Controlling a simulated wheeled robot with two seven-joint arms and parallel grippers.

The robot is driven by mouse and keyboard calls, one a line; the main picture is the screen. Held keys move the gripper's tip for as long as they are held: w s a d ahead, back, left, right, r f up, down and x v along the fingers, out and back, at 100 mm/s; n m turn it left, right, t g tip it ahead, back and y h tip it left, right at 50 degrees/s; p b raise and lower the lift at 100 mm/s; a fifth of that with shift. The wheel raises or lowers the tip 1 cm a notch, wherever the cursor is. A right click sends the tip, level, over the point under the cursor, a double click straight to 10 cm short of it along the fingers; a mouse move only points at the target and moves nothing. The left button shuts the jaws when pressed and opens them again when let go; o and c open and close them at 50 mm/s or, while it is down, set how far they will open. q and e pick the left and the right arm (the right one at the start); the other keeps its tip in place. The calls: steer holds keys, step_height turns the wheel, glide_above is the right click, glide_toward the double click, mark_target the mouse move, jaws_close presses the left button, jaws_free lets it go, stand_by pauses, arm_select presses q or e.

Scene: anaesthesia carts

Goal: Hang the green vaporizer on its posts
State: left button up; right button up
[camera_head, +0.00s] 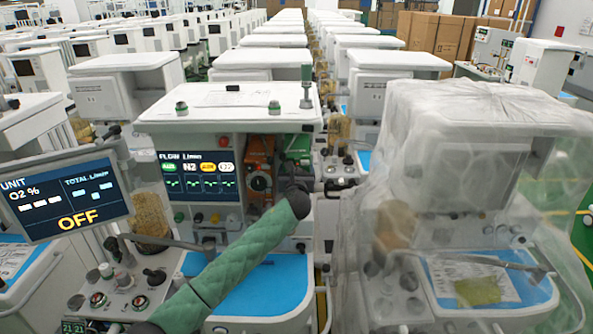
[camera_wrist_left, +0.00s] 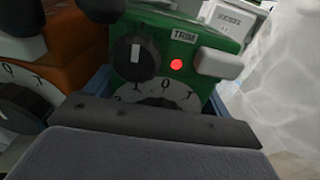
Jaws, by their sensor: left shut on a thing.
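The green vaporizer (camera_head: 298,147) is at the right side of the middle cart's front, just right of the orange vaporizer (camera_head: 260,160). In the left wrist view the green vaporizer (camera_wrist_left: 205,62) shows a black knob, a TRIM label, a red light, a pale lever and a dial, whose lower part is hidden. My left gripper (camera_wrist_left: 158,95) is shut on it, with blue finger parts at both sides. In the head view my green-sleeved left arm ends just below the vaporizer, and its dark wrist covers the fingers. I cannot make out the posts or whether the vaporizer touches them. My right gripper is not in view.
The orange vaporizer (camera_wrist_left: 75,62) is close on the left in the wrist view. A plastic-covered cart (camera_head: 470,190) stands to the right. The monitor (camera_head: 65,195) is at the left. A blue work surface (camera_head: 262,290) lies below my arm.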

arm_select(q)
steer(key=shift+f, duration=0.15)
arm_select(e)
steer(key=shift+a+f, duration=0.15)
arm_select(q)
steer(key=o, duration=1.8)
steer(key=s+b, duration=0.1)
steer(key=s, duration=0.2)
steer(key=s+b, duration=0.2)
steer(key=s, duration=0.1)
steer(key=shift+f, duration=0.2)
steer(key=shift+s+r+b, duration=0.1)
steer(key=shift+s+b, duration=0.4)
steer(key=shift+s, duration=0.2)
steer(key=shift+s+r, duration=0.1)
steer(key=shift+s, duration=0.15)
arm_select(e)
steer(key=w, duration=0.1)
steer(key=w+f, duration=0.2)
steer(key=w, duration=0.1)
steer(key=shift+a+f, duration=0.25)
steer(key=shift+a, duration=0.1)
